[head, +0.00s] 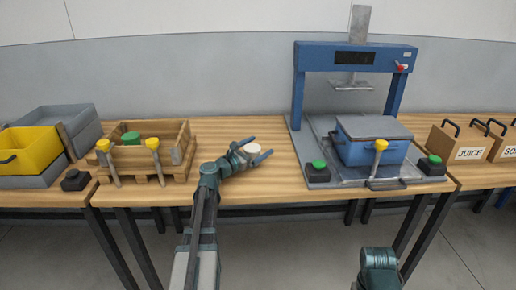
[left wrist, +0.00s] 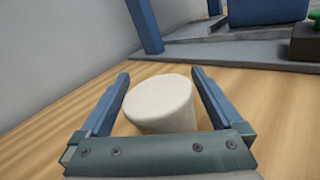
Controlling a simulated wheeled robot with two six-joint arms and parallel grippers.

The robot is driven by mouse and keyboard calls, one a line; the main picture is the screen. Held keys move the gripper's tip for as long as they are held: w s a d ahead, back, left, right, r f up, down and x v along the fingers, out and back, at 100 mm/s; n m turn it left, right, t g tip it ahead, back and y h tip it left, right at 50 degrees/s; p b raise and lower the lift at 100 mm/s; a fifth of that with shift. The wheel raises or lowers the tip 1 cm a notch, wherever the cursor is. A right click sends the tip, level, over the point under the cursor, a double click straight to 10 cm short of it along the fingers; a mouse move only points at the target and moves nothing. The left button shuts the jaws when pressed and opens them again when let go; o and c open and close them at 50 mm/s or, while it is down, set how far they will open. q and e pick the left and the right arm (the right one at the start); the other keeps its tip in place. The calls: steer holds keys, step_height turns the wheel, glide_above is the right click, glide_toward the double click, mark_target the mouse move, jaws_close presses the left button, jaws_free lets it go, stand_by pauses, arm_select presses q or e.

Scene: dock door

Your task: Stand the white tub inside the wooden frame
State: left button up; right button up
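The white tub (head: 252,149) stands on the wooden table near the middle of the head view. In the left wrist view the tub (left wrist: 160,103) is a plain, pale round tub between the two blue fingers. My left gripper (head: 262,151) is open around the tub, with a finger on each side and no clear grip on it. The wooden frame (head: 178,152) is a low-walled wooden box on a pallet, left of my gripper. A green-topped object (head: 131,138) is inside it. Of my right arm only a teal part shows at the bottom; its fingers are not visible.
A yellow bin (head: 30,150) and grey crate (head: 75,124) are far left. A blue press (head: 352,58) with a blue box (head: 365,150) stands right. Table between frame and press is otherwise clear.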

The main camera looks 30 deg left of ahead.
arm_select(q)
steer(key=shift+r, duration=0.2)
steer(key=v, duration=1.2)
steer(key=shift+f, duration=0.15)
steer(key=shift+d, duration=0.15)
